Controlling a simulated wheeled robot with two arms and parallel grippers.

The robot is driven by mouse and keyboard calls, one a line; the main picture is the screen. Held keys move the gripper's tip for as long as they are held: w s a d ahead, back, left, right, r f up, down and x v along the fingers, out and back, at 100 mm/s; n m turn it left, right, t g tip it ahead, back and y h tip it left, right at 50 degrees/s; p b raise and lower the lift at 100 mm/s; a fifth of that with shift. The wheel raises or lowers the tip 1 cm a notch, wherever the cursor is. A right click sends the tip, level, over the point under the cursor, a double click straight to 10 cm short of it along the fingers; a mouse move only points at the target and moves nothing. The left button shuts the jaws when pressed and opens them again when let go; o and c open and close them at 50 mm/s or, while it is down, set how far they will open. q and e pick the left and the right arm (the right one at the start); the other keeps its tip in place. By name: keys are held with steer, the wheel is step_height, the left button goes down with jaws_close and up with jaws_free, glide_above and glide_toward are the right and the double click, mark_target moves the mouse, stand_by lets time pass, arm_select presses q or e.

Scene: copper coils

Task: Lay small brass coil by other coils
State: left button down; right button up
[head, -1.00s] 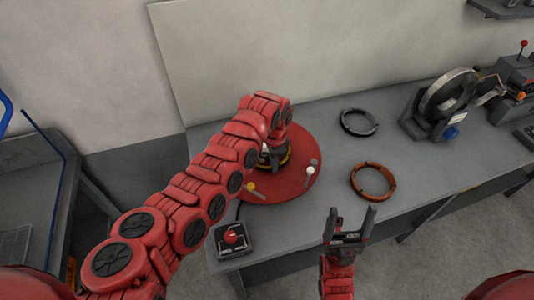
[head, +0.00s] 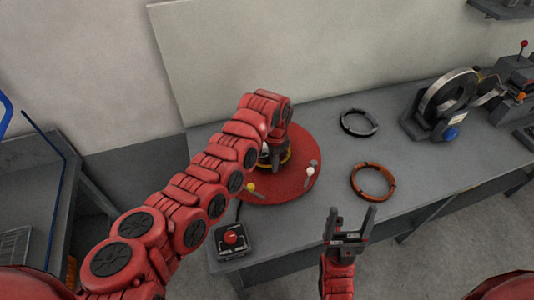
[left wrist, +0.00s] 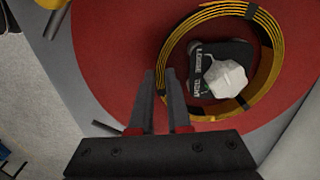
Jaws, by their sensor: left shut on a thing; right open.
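The small brass coil (left wrist: 258,100) is a yellow ring with dark bands, lying over the red round turntable (left wrist: 110,60) in the left wrist view. It surrounds a dark hub with a white faceted knob (left wrist: 226,76). My left gripper (left wrist: 165,85) is shut on the near left side of the ring. In the head view the coil (head: 287,158) is partly hidden by my left arm, as is the gripper (head: 275,162). My right gripper (head: 349,218) is open and empty in front of the table. A dark coil (head: 359,122) and a copper-coloured coil (head: 373,181) lie flat on the table to the right.
The grey table (head: 320,115) has bare space around the two lying coils. A stand with a large metal ring (head: 447,95) is at the right. A box with a red button (head: 232,238) sits at the front left. Small levers with knobs (head: 311,170) stand on the turntable.

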arm_select(q)
steer(key=shift+r+p, duration=0.55)
steer(key=shift+r, duration=2.7)
